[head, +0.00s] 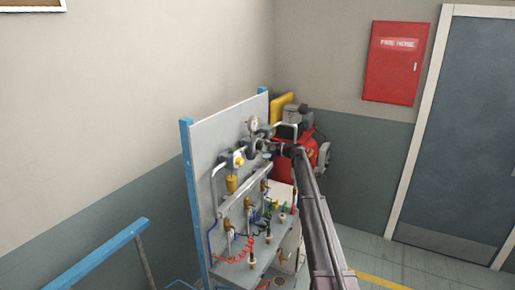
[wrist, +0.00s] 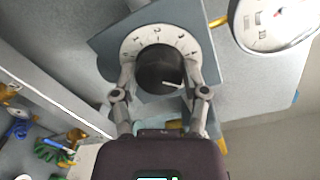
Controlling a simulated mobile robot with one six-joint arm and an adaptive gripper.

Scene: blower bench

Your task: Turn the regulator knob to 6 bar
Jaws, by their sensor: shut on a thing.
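The regulator knob (wrist: 158,68) is black and round with a white pointer mark. It sits in front of a pale dial plate with numbers (wrist: 137,36), too small to read surely. The pointer is toward the lower right of the knob in the wrist view. My gripper (wrist: 160,80) has a finger on each side of the knob and is shut on it. A pressure gauge (wrist: 272,22) with a white face and red needle is partly cut off at the upper right.
The upright grey panel (head: 208,135) has blue posts and carries pipes, brass valves and coloured hoses (head: 255,238). A red machine (head: 306,155) stands behind. A blue rail (head: 100,247) is at lower left. Open floor (head: 400,262) lies to the right.

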